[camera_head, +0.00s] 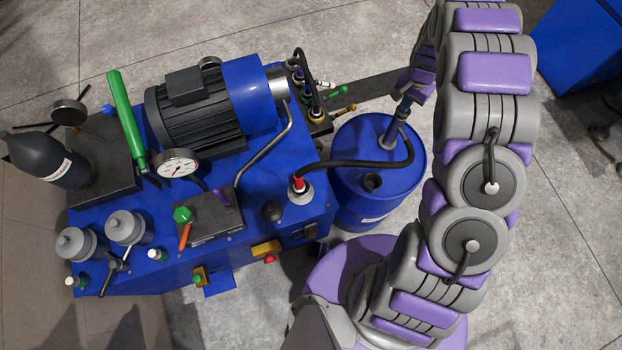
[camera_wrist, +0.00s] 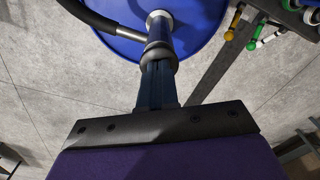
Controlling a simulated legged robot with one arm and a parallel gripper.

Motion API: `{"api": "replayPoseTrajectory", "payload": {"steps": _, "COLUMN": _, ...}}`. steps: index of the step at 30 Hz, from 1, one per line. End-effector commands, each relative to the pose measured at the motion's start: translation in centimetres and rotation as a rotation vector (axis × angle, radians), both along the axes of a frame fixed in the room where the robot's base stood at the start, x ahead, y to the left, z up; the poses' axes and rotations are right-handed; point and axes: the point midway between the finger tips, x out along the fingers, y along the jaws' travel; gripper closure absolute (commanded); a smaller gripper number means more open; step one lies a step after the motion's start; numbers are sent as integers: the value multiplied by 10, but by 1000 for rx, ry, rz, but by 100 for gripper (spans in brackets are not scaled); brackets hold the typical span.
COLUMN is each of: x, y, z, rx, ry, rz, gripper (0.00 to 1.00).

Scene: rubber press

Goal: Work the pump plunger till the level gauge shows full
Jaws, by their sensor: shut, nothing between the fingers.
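A blue drum (camera_head: 345,178) stands right of the blue press unit. A grey pump (camera_head: 388,140) rises from its top, with a black hose (camera_head: 350,163) leading left to the unit. My gripper (camera_head: 403,108) is shut, with nothing between its fingers, right at the pump's upper end. In the wrist view, my dark fingers (camera_wrist: 157,68) line up with the pump's grey collar (camera_wrist: 158,50) and tube (camera_wrist: 159,22); I cannot tell whether they touch. The plunger top is hidden or hard to make out. A round dial gauge (camera_head: 176,165) is on the unit; no gauge clearly marked for level is visible.
The blue unit (camera_head: 160,265) carries a ribbed motor (camera_head: 195,115), a green-handled lever (camera_head: 126,115) and a red-collared filler (camera_head: 298,185). A blue bin (camera_head: 585,50) is at the upper right. Bare floor (camera_head: 560,200) lies right.

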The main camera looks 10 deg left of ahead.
Motion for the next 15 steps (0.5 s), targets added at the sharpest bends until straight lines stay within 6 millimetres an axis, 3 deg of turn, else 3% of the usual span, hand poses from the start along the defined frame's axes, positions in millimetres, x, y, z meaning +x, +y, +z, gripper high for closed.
{"api": "replayPoseTrajectory", "payload": {"steps": 15, "x": 0, "y": 0, "z": 46, "rx": 0, "ry": -1, "rz": 0, "gripper": 100}}
